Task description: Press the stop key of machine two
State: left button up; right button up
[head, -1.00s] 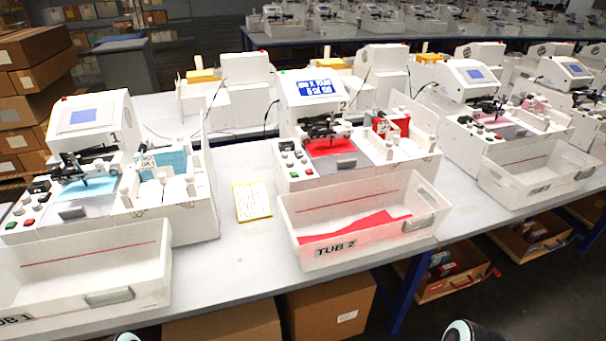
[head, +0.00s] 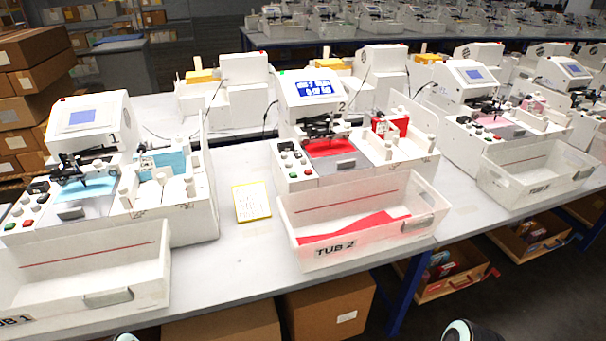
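Machine two (head: 312,110) is a white plotter marked 2, with a lit blue and white screen (head: 316,88) and red sheet (head: 330,148) under its pen carriage (head: 325,130). Its front left panel has several dark and pale knobs or keys, with a green key (head: 293,175) and a red key (head: 308,172) at the front. The red key looks like the stop key, but its label is too small to read. Nothing touches the panel. Neither gripper shows; only rounded bits of what seem my own arms appear at the bottom edge.
Tub 2 (head: 348,252) stands in front of machine two with red sheet inside. Machine one (head: 95,125) with tub 1 is at left, another machine (head: 468,85) at right. A yellow-edged card (head: 252,202) lies on bare table between machines one and two.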

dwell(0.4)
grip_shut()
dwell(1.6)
